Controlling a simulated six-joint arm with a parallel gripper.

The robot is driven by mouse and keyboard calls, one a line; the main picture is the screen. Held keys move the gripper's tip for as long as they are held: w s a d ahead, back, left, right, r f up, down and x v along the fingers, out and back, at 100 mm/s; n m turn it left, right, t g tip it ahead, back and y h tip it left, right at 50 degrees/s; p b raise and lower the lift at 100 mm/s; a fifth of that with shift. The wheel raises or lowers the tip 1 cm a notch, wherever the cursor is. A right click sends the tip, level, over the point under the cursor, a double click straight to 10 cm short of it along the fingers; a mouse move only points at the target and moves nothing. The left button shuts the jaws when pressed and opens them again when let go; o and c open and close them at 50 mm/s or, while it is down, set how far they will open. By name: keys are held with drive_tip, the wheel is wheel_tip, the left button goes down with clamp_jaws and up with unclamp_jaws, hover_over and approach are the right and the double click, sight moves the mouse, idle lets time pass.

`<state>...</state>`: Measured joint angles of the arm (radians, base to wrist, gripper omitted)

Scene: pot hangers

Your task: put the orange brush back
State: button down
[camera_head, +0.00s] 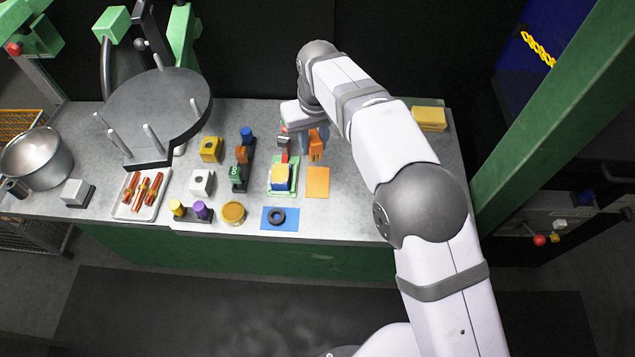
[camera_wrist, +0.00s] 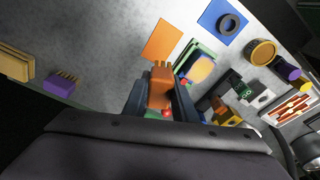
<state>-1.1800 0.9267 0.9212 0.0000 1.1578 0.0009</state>
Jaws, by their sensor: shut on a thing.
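My gripper (camera_head: 314,139) is shut on the orange brush (camera_head: 317,153), above the back right part of the bench. In the wrist view the orange brush (camera_wrist: 160,84) sits between the two dark fingers, with its bristle end pointing away from my palm. A flat orange mat (camera_head: 317,182) lies on the bench in front of the gripper in the head view. The mat (camera_wrist: 163,40) is bare and lies just beyond the brush tip in the wrist view. The brush is apart from the mat.
A green tray with yellow and blue blocks (camera_head: 280,178) stands left of the orange mat. A blue mat (camera_head: 269,222) carries a dark ring. A purple brush (camera_wrist: 62,84) and yellow sponges (camera_head: 429,118) lie right of the gripper in the head view's layout. A round pegged rack (camera_head: 160,105) stands left.

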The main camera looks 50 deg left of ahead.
drive_tip(key=shift+d+r, duration=0.2)
drive_tip(key=shift+r, duration=0.25)
drive_tip(key=shift+s+d+f, duration=0.1)
drive_tip(key=shift+s+d, duration=0.15)
drive_tip(key=shift+d, duration=0.3)
drive_tip(key=shift+s+d+f, duration=0.1)
drive_tip(key=shift+s+d, duration=0.15)
drive_tip(key=shift+d, duration=0.3)
drive_tip(key=shift+f, duration=0.1)
drive_tip(key=shift+f+p, duration=1.5)
drive_tip(key=shift+f, duration=3.45)
drive_tip(key=shift+f, duration=0.2)
drive_tip(key=c, duration=1.5)
unclamp_jaws()
drive_tip(key=shift+o, duration=0.2)
drive_tip(key=shift+r, duration=0.1)
